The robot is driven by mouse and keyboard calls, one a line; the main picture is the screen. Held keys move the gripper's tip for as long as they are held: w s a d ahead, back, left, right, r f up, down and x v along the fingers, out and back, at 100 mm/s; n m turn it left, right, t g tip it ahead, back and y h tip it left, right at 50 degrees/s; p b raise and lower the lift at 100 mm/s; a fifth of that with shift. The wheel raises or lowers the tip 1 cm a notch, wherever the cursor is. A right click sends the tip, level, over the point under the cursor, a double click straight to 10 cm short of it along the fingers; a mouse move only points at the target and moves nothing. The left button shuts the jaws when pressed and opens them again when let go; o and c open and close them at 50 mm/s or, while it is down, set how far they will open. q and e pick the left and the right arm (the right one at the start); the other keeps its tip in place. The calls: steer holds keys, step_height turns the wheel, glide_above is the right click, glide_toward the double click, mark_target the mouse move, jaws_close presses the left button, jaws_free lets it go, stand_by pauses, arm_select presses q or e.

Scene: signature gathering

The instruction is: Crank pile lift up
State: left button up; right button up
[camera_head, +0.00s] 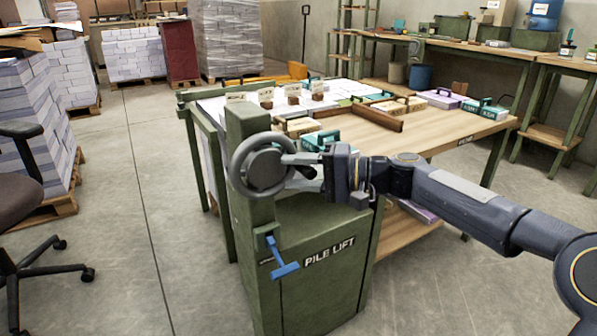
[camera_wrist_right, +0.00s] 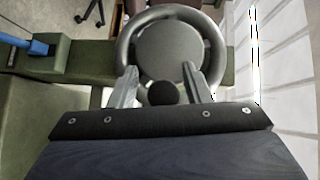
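The green pile lift (camera_head: 320,285) stands in front of me with its name on the front panel. A grey handwheel crank (camera_head: 240,160) is mounted on its upright post. My right gripper (camera_head: 290,164) reaches in from the right and is at the wheel's right side. In the right wrist view, the gripper (camera_wrist_right: 159,78) has its fingers apart, with the wheel (camera_wrist_right: 170,48) beyond them. A dark round knob (camera_wrist_right: 162,93) lies between the fingers, with a visible gap on each side. My left gripper is not in view.
A blue lever (camera_head: 284,268) sticks out below the wheel; it also shows in the wrist view (camera_wrist_right: 38,47). A wooden table (camera_head: 455,130) with boxes and papers stands behind the lift.

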steer(key=shift+r, duration=0.1)
steer(key=shift+d, duration=0.3)
steer(key=p+v, duration=0.1)
steer(key=v, duration=0.6)
steer(key=shift+d+p, duration=0.15)
steer(key=shift+p, duration=0.25)
steer(key=shift+s, duration=0.1)
